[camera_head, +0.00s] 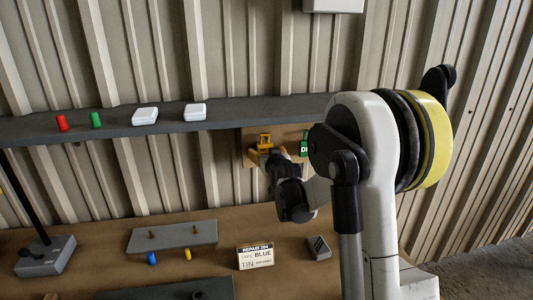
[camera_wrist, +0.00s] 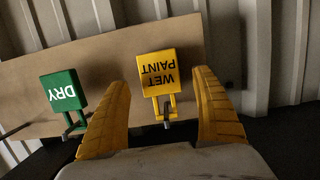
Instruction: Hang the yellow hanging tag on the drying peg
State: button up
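The yellow tag (camera_wrist: 157,72), marked "WET PAINT", shows upside down in the wrist view against a brown board. Its two yellow legs reach down to a dark peg (camera_wrist: 167,124), where it appears to hang. My gripper (camera_wrist: 162,80) is open, with one yellow finger on each side of the tag and a gap to both. A green tag (camera_wrist: 63,93), marked "DRY", is at another peg (camera_wrist: 72,124) left of my left finger. In the head view my gripper (camera_head: 268,155) is at the board; the green tag (camera_head: 304,143) is partly hidden by my arm.
A grey shelf (camera_head: 240,113) runs above the board and bears a red piece (camera_head: 62,123), a green piece (camera_head: 96,120) and two white boxes (camera_head: 145,116). The bench (camera_head: 95,235) below holds a grey pegged plate (camera_head: 172,237), a label card (camera_head: 255,256) and a grey block (camera_head: 318,248).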

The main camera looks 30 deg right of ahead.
jog(key=shift+s, duration=0.1)
jog(key=v, duration=1.2)
jog(key=s+a+f+n+g+y, duration=0.2)
jog(key=s+a+g+y, duration=0.15)
jog(key=s+a, duration=0.85)
jog(key=s+a+f+g, duration=0.2)
jog(key=s+a+f, duration=0.1)
jog(key=s, duration=0.5)
jog(key=s+a+f+n+g+b, duration=0.1)
jog(key=s+a+f+g, duration=0.1)
jog(key=s, duration=0.6)
jog(key=shift+s+a+f+y, duration=0.25)
jog(key=shift+a+f+y, duration=0.1)
jog(key=shift+a, duration=0.5)
